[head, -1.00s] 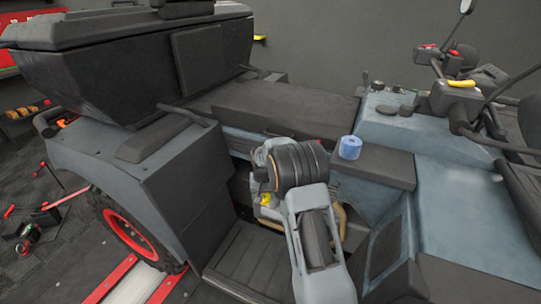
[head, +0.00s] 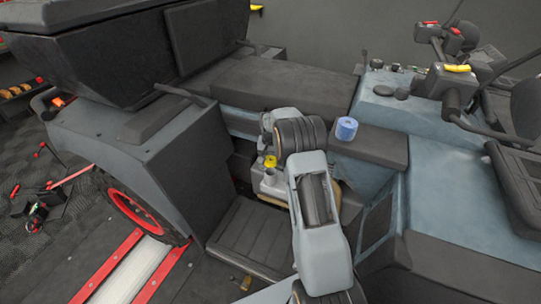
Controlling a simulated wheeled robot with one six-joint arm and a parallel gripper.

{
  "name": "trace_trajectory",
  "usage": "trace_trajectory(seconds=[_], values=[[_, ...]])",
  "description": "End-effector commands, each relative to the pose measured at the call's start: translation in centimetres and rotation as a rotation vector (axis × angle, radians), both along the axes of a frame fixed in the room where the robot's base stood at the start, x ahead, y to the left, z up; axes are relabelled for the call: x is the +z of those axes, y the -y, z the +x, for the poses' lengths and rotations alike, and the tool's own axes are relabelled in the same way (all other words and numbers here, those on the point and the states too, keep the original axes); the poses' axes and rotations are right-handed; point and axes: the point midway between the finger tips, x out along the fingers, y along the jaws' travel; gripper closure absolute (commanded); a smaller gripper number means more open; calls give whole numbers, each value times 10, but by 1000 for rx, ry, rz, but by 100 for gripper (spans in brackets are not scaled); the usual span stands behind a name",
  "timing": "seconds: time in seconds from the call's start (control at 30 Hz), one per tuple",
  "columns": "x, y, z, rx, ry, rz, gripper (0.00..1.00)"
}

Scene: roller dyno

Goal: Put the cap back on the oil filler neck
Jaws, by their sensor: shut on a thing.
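The yellow cap (head: 270,162) shows small at the left of my wrist, above the pale engine part (head: 268,183) in the vehicle's side opening. My gripper (head: 266,146) points down here, mostly hidden behind my own dark wrist joint. It is shut on the cap. The oil filler neck cannot be made out; my arm covers much of the opening. I cannot tell whether the cap touches the neck.
A blue roll (head: 346,128) stands on the dark ledge right of my wrist. The seat (head: 270,92) lies behind, and a ribbed footwell (head: 250,238) lies below the opening. Grey body panels (head: 155,160) flank it. A red-edged ramp (head: 130,268) is at lower left.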

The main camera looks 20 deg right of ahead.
Motion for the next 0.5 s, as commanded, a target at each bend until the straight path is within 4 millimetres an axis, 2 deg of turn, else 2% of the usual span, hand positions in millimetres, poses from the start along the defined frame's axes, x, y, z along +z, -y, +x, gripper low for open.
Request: trace_trajectory(seconds=[0.03,0.2,0.5], values=[[-9,0,0,0,-1,1,67],[-25,0,0,1,0,0,67],[-41,0,0,0,0,0,67]])
